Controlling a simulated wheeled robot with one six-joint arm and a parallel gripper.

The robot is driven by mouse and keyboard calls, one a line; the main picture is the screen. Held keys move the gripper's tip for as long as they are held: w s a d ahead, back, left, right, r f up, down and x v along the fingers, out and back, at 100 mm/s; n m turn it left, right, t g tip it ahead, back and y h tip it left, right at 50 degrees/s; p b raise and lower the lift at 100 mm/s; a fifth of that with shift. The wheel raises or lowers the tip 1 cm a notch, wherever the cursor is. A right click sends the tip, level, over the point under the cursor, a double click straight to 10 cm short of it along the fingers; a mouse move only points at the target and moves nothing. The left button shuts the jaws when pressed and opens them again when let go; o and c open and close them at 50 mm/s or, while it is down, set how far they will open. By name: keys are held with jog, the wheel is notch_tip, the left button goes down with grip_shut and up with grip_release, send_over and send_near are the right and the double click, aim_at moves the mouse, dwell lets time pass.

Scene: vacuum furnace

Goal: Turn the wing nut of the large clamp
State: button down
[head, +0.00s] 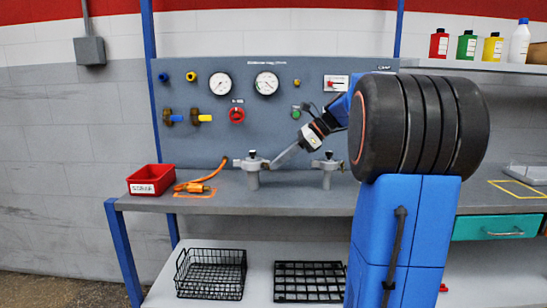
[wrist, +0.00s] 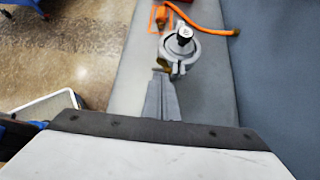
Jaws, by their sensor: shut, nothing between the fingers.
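Two grey ring clamps stand on short posts on the bench. The left clamp (head: 253,165) is near my fingers, and the right clamp (head: 327,165) stands apart from them; I cannot tell surely from size which is the large one. Contact is unclear.
An orange hose with an end fitting (head: 195,187) lies left of the clamps, near a red bin (head: 151,180). A panel with gauges and valves (head: 240,115) rises behind. Black wire baskets (head: 211,273) stand on the lower shelf. The bench front is clear.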

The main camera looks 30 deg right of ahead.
jog(key=shift+s+d+f+t+y, duration=0.15)
jog(key=shift+f+t+y, duration=0.15)
jog(key=shift+f, duration=1.2)
jog(key=shift+r, duration=0.15)
jog(key=shift+r, duration=0.65)
jog(key=v, duration=1.7)
jog(key=shift+r, duration=0.1)
